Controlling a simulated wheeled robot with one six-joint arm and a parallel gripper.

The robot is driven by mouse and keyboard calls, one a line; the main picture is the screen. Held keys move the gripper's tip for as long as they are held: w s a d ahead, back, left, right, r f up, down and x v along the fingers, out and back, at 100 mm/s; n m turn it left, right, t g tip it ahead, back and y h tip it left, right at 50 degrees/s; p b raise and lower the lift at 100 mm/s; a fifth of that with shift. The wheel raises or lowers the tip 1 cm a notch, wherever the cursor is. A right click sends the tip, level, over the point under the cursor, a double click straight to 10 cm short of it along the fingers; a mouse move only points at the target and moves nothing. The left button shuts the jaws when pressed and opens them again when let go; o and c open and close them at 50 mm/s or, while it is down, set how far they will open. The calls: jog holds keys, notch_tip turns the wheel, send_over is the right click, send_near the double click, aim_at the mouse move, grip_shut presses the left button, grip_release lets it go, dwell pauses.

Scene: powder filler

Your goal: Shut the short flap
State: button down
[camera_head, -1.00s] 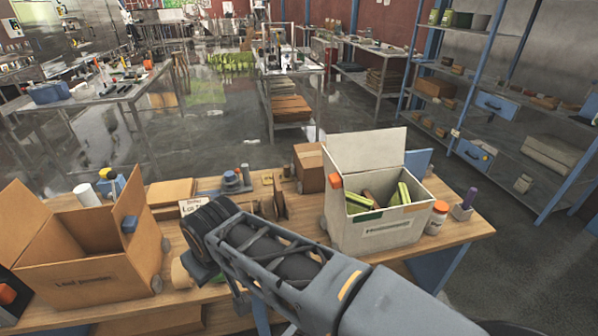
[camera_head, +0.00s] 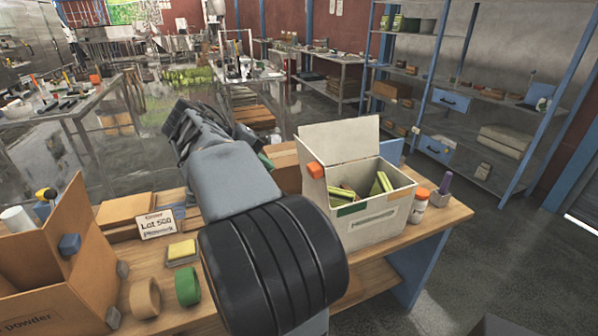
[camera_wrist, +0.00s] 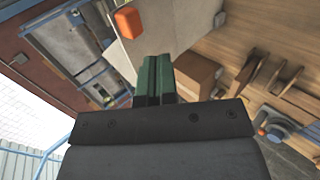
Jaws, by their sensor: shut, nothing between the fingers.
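A white carton (camera_head: 378,225) stands at the right end of the bench, its top open with green and brown items inside. A pale flap (camera_head: 340,142) stands raised at its back, and an orange block (camera_head: 316,170) sits at its left top corner. I cannot tell which flap is the short one. In the wrist view, my gripper (camera_wrist: 158,62) has its green fingers together and empty. In the head view my arm mostly hides the gripper.
An open brown carton (camera_head: 60,285) stands at the left. A lot sign (camera_head: 157,226), a yellow block (camera_head: 182,250) and tape rolls (camera_head: 145,297) lie between. A white jar with orange lid (camera_head: 418,207) stands right of the white carton. A brown box also shows in the wrist view (camera_wrist: 197,75).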

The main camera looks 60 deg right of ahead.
aim_at(310, 175)
jog(key=s+d+f+p, duration=0.1)
jog(key=s+d+f, duration=0.2)
jog(key=s+d, duration=0.2)
jog(key=shift+d+f, duration=0.15)
jog(key=shift+d, duration=0.7)
